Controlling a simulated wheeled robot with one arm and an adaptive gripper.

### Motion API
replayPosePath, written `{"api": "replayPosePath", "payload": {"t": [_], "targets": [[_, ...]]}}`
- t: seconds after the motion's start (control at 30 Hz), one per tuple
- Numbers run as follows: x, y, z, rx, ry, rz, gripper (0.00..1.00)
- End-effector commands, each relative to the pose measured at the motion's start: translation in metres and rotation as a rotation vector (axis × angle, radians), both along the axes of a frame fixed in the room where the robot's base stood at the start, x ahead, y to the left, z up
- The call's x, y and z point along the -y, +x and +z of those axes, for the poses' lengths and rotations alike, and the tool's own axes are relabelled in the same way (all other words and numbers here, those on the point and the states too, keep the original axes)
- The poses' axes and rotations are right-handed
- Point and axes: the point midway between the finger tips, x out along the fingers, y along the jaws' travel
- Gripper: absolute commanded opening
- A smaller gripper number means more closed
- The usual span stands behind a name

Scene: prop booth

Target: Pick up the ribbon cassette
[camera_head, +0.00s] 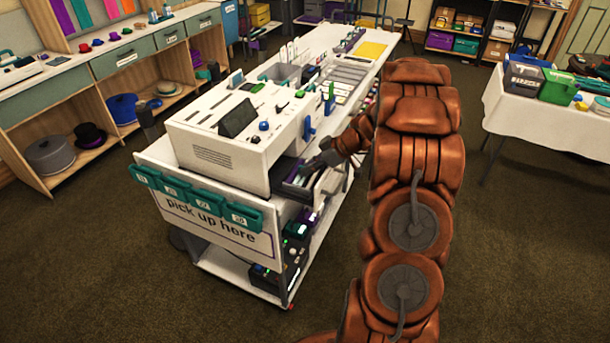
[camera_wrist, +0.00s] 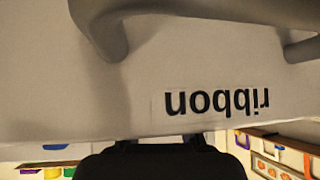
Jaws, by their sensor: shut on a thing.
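A white machine (camera_head: 245,140) stands on the cart with a drawer (camera_head: 318,190) open at its right side. Dark cassette-like items with purple parts (camera_head: 298,175) lie in it. In the wrist view the drawer's grey front (camera_wrist: 60,90) fills most of the picture, with an upside-down "ribbon" label and a grey handle (camera_wrist: 110,30). My gripper (camera_head: 326,158) is at the open drawer; its black body (camera_wrist: 165,162) lies along the front's edge in the wrist view. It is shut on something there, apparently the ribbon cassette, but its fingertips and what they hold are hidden.
A white-clothed table (camera_head: 535,115) with boxes is at right, a wooden counter (camera_head: 130,60) at left. The carpet around the cart is mostly clear.

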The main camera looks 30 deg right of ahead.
Motion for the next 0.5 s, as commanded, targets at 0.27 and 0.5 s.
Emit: {"api": "replayPosePath", "payload": {"t": [0.27, 0.5], "targets": [[0.000, 0.001, 0.007, 0.002, -0.003, 0.001, 0.00], [0.000, 0.001, 0.043, 0.005, -0.004, 0.002, 0.00]]}}
